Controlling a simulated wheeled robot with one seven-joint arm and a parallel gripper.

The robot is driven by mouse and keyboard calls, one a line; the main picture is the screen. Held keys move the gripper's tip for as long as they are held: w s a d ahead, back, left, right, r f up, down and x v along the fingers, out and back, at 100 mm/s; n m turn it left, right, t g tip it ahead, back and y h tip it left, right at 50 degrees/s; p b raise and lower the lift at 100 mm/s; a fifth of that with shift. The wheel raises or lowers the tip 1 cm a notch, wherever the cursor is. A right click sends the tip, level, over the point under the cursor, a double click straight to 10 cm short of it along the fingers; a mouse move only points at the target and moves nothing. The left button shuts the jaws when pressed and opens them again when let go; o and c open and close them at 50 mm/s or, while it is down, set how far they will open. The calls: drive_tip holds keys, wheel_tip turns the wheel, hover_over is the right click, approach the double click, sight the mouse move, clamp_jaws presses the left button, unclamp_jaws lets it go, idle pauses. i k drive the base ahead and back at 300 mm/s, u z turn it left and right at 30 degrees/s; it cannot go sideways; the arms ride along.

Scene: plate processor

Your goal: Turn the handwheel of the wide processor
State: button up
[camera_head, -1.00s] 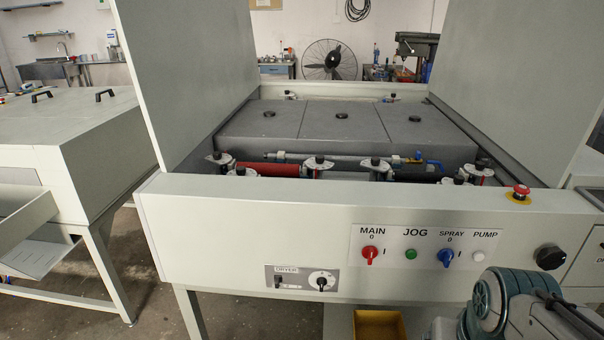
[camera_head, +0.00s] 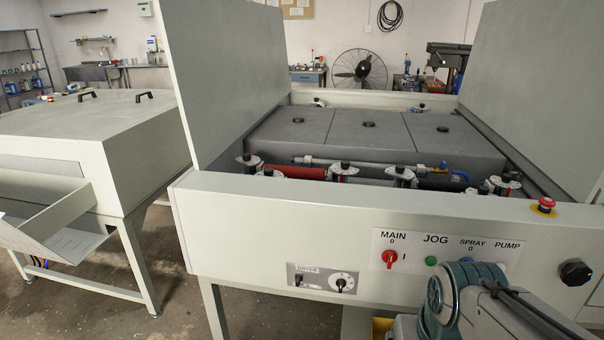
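The wide processor (camera_head: 330,228) stands in front of me with its lid panels raised and its rollers showing. A black round knob (camera_head: 575,273), the only part I see that looks like a handwheel, sits at the right of its front panel. It is upright on the panel face and nothing touches it. Part of my arm shows at the lower right, left of and below the knob, and hides part of the switch panel. My gripper is out of view.
The red MAIN switch (camera_head: 390,259) and green JOG button (camera_head: 431,261) are left of my arm. A red emergency button (camera_head: 546,203) stands on the top edge. A dryer panel (camera_head: 322,280) is lower left. Another machine (camera_head: 90,135) stands left, with floor between.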

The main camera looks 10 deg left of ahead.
sight(574, 274)
drive_tip(key=u, duration=0.1)
drive_tip(key=k, duration=0.35)
drive_tip(key=z, duration=1)
drive_tip(key=i, duration=0.95)
drive_tip(key=z, duration=0.45)
